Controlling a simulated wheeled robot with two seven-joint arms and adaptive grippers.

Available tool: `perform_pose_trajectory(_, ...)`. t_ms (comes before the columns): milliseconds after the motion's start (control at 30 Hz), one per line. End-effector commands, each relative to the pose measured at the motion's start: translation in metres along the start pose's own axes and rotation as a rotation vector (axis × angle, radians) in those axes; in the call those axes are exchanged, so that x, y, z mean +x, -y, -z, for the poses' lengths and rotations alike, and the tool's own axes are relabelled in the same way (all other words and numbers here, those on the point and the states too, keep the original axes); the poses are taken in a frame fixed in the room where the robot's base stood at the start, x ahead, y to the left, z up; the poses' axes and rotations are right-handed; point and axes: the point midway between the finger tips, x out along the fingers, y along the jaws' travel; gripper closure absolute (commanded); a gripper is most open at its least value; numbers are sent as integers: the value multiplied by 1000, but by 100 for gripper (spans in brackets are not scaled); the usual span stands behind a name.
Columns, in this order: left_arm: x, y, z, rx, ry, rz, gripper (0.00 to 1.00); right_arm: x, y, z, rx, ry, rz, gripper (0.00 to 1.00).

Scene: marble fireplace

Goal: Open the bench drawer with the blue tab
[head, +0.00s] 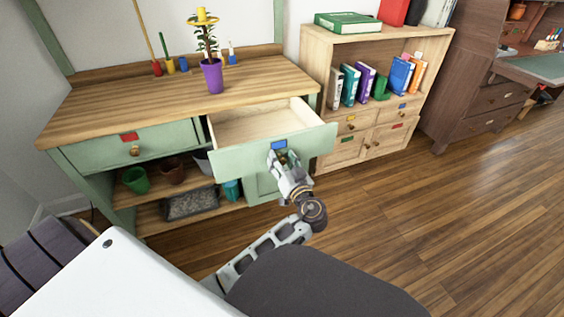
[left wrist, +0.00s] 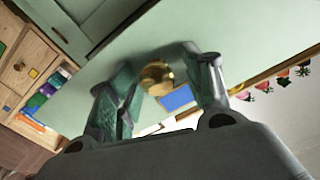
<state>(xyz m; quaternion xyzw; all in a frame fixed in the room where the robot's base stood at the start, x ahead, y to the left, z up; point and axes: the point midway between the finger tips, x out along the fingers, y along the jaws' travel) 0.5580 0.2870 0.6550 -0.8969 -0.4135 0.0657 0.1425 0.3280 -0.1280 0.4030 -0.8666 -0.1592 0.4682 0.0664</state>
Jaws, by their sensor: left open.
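The bench drawer (head: 235,162) with the blue tab (head: 279,145) is pulled well out of the green bench, and its pale wooden inside shows empty. My left gripper (head: 283,158) is at the drawer's front, just below the tab. In the left wrist view, the brass knob (left wrist: 157,77) sits between the open fingers of my left gripper (left wrist: 158,66), with the blue tab (left wrist: 176,97) beside it. I cannot tell whether a finger touches the knob. My right gripper is out of view.
The wooden bench top (head: 130,103) holds a purple pot (head: 212,77) with a plant. A closed drawer (head: 130,148) with a red tab is on the left. A low bookcase (head: 318,55) stands at the right. The wooden floor (head: 440,210) at the right is clear.

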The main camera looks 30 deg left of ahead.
Motion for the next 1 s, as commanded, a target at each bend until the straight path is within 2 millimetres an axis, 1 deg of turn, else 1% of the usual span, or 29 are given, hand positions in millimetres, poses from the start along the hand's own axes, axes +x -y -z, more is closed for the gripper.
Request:
perform_pose_trajectory(167, 0, 5, 16, -4, 0, 1, 50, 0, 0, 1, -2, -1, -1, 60)
perform_pose_trajectory(600, 0, 23, 73, -6, 0, 0, 50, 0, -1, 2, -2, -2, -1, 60)
perform_pose_trajectory(800, 0, 28, 87, -2, 0, 0, 50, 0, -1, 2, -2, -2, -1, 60)
perform_pose_trajectory(1000, 0, 29, 90, -1, 0, 0, 50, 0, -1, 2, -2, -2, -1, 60)
